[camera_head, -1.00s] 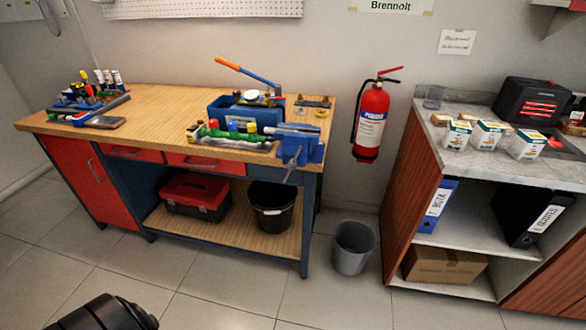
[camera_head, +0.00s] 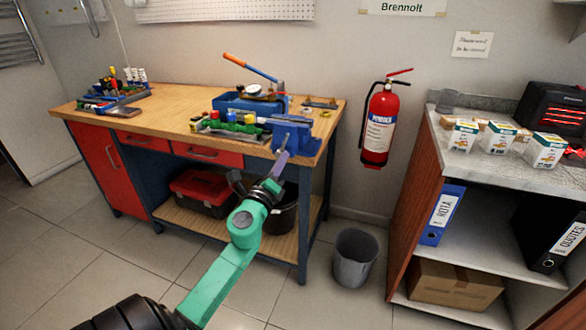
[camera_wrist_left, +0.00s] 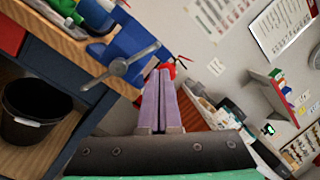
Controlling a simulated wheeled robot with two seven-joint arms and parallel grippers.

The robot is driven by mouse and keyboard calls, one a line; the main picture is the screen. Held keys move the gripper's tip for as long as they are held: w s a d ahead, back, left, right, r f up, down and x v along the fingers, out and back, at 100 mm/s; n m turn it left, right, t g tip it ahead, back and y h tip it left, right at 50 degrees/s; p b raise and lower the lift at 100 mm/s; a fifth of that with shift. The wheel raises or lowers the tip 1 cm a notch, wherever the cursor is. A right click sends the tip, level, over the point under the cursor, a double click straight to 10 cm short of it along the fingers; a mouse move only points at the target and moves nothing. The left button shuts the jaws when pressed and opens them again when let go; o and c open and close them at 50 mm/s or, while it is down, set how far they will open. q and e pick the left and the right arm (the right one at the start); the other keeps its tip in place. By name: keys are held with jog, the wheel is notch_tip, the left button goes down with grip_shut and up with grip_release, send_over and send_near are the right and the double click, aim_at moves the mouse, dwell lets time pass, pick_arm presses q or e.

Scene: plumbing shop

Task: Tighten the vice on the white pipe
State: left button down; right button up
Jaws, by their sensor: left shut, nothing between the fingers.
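The blue vice (camera_head: 293,138) is fixed at the front right corner of the wooden workbench (camera_head: 170,108). In the left wrist view the vice (camera_wrist_left: 127,40) shows at upper left, with its grey screw handle (camera_wrist_left: 119,67) at its front. I cannot clearly make out a white pipe in the jaws. My left gripper (camera_head: 282,160), on a green arm, is just in front of and below the vice in the head view. Its purple fingers (camera_wrist_left: 159,78) are shut together and empty, to the right of the handle in the wrist view. My right gripper is out of view.
Tools and a blue toolbox (camera_head: 235,103) crowd the bench top left of the vice. A black bucket (camera_wrist_left: 33,112) stands on the shelf below. A grey bin (camera_head: 354,258) is on the floor. A fire extinguisher (camera_head: 380,125) hangs on the wall to the right.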

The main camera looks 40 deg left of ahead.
pick_arm(q)
jog(key=x, duration=0.4)
jog(key=f+b+x, duration=0.1)
jog(key=x, duration=0.2)
jog(key=shift+a+f, duration=0.15)
jog(key=shift+a, duration=0.1)
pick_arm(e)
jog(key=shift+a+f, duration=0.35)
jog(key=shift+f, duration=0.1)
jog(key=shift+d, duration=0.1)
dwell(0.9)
